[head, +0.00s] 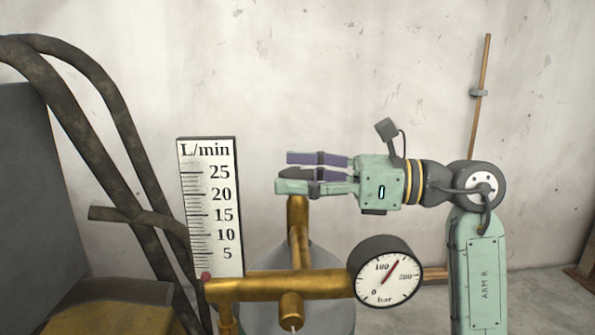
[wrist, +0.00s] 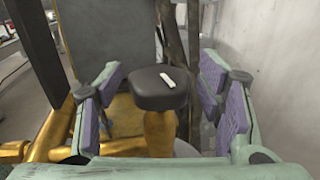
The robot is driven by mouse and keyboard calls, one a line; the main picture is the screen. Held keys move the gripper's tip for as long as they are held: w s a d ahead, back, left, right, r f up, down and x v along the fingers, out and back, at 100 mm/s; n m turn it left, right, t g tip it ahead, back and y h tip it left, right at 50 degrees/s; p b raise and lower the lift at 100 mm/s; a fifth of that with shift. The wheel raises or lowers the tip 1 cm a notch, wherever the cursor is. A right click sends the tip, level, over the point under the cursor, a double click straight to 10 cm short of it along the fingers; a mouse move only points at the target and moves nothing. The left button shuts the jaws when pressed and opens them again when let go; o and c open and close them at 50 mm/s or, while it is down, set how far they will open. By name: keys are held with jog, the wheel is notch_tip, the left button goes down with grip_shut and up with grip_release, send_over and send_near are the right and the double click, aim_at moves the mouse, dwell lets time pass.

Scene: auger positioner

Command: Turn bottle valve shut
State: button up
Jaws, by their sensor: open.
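The bottle valve's black knob (wrist: 160,88) has a white mark on top and sits on a brass stem (wrist: 160,132) in the wrist view. My gripper (head: 290,173) is open, its purple-padded fingers on either side of the knob, with gaps showing on both sides in the wrist view. In the head view the fingers point left above the upright brass stem (head: 297,215), and the near finger mostly hides the knob. The grey bottle (head: 325,258) stands below, largely behind the brass pipe.
A brass pipe (head: 285,283) carries a round bar gauge (head: 385,280), its needle between 100 and 200. An L/min scale (head: 212,205) stands left, a red ball at its bottom. Dark frame tubes (head: 110,110) and a seat-like panel crowd the left. The wall is behind.

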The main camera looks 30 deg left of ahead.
jog(key=shift+a, duration=0.1)
jog(key=shift+c, duration=0.5)
jog(key=c, duration=1)
jog(key=shift+f+t+b, duration=0.15)
jog(key=shift+t+b, duration=0.15)
jog(key=shift+b, duration=0.05)
jog(key=shift+f+m+t+y+b, duration=0.1)
jog(key=shift+m+t+y+b, duration=0.4)
jog(key=shift+m+t+b, duration=0.6)
jog(key=shift+r+m+t+y+b, duration=0.15)
jog(key=shift+m+t+b, duration=0.7)
jog(key=shift+t, duration=0.75)
jog(key=shift+r+m+t+y+b, duration=0.15)
jog(key=shift+m+t+b, duration=0.35)
jog(key=shift+m+t, duration=0.85)
jog(key=shift+f+t, duration=0.1)
jog(key=shift+t, duration=0.25)
jog(key=o, duration=1.1)
